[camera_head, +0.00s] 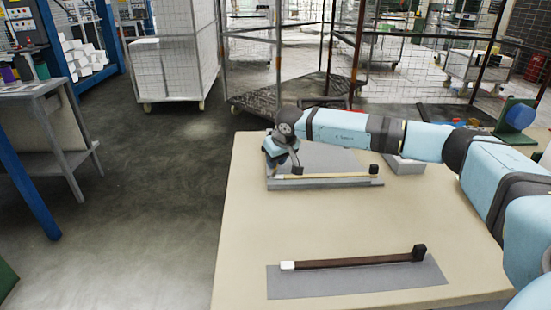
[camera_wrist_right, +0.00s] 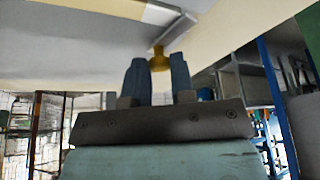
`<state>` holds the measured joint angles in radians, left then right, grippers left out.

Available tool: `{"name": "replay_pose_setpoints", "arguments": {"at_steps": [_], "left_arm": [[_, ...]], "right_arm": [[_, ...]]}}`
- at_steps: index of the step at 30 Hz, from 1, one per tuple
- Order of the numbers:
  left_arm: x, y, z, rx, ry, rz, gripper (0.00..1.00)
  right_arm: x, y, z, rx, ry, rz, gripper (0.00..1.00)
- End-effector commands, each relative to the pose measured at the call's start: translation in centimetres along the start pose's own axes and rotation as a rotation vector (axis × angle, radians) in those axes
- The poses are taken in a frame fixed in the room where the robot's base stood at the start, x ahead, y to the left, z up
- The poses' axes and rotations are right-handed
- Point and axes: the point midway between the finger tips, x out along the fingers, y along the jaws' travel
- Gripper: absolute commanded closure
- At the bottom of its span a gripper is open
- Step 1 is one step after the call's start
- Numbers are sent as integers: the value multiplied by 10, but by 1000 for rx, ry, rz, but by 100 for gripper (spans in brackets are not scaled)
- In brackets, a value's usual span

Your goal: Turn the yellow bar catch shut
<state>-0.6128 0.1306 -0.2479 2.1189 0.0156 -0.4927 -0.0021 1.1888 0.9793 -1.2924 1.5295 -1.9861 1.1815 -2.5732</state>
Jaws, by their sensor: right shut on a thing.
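The yellow bar catch (camera_head: 335,175) is a pale yellow bar lying along a grey plate at the back of the table, with a black block (camera_head: 374,170) at its right end. My right gripper (camera_head: 296,170) is at the bar's left end; its fingers are small and partly hidden by my wrist in the head view. In the right wrist view, the two blue-grey fingers (camera_wrist_right: 157,78) are shut on a yellow knob-like part (camera_wrist_right: 159,58) of the catch. The left gripper is in neither view.
Nearer on the beige table (camera_head: 240,240) a brown bar (camera_head: 350,262) lies on a second grey plate (camera_head: 400,282), with a white end and a black block. The table's left side is clear.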

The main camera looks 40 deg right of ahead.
Motion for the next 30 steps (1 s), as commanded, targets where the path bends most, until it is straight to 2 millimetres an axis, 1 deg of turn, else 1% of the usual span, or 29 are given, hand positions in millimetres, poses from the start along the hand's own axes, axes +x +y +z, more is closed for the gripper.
{"name": "replay_pose_setpoints", "arguments": {"at_steps": [6,12,19,30], "left_arm": [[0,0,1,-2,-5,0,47],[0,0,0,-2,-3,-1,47],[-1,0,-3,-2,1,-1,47],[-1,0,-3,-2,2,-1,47]], "right_arm": [[0,1,0,-124,-1,-52,100],[0,2,0,-194,-1,-81,100],[0,2,0,-226,-1,-93,100],[0,2,0,-229,-1,-94,100]]}}
